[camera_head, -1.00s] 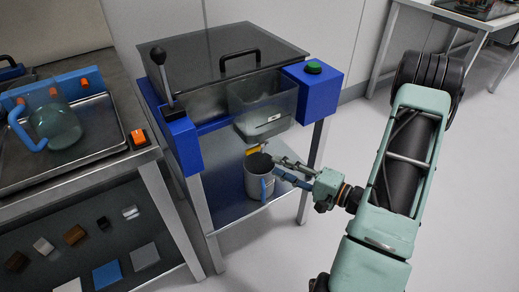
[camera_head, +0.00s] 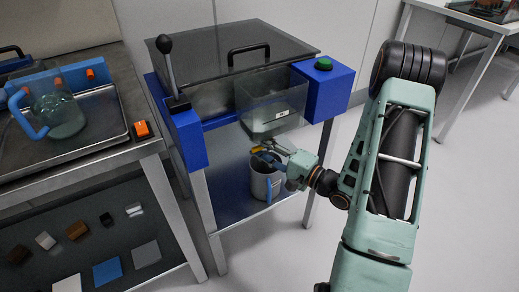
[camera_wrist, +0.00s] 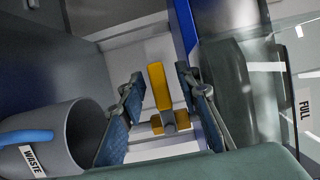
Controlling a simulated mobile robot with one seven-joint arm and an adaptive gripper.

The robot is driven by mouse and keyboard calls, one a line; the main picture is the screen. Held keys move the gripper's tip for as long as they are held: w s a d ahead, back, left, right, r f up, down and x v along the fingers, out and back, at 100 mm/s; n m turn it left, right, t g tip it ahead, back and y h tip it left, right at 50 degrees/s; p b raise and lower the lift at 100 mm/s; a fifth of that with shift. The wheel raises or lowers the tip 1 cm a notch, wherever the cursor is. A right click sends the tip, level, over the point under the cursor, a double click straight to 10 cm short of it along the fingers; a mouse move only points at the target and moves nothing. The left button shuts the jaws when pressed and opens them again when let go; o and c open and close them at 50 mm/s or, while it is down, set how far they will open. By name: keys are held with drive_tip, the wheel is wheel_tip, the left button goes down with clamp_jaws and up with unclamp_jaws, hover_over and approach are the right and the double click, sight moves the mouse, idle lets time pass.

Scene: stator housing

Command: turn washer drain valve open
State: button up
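The drain valve has a yellow handle (camera_head: 258,150) below the washer's clear tank. In the wrist view the yellow handle (camera_wrist: 159,86) stands roughly upright in the picture, with a yellow crosspiece and grey stem at its lower end. My gripper (camera_head: 268,152) is at the valve, under the tank. In the wrist view its two blue-padded fingers are spread, one on each side of the handle, with gaps on both sides. I cannot tell whether the handle lies fully within their depth. The washer (camera_head: 232,50) has a dark lid, closed.
A grey mug (camera_head: 262,186) with a blue handle stands on the lower shelf beneath the valve; the wrist view shows its WASTE label (camera_wrist: 33,158). The clear tank (camera_wrist: 262,60) is close on the right, with a FULL label (camera_wrist: 305,105). The washer's blue right post (camera_head: 322,88) is nearby.

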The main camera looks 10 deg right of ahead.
clamp_jaws()
idle(0.3)
